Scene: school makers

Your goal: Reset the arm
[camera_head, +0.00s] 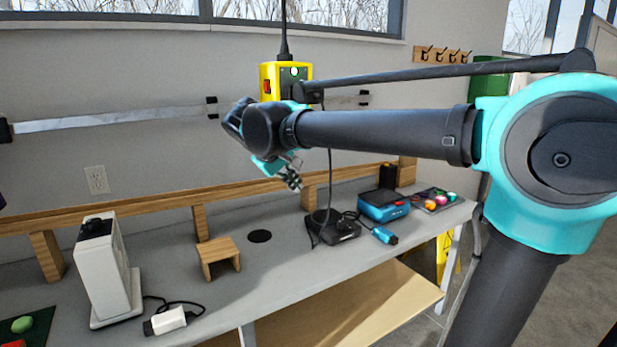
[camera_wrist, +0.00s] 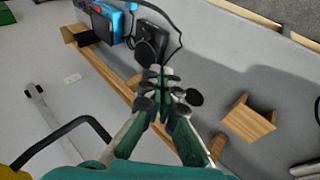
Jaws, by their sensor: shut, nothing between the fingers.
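My teal and black arm reaches in from the right in the head view, stretched over the workbench (camera_head: 262,275). My gripper (camera_head: 292,182) hangs above the back of the bench, pointing down, with nothing in it. In the wrist view my gripper (camera_wrist: 163,80) has its fingertips together. It is clear of the things on the bench.
On the bench stand a white device (camera_head: 103,270), a small wooden stand (camera_head: 218,252), a black device (camera_head: 333,226) and a blue box (camera_head: 383,205). A wooden rail (camera_head: 150,200) runs along the back. A yellow control box (camera_head: 288,78) hangs behind my arm.

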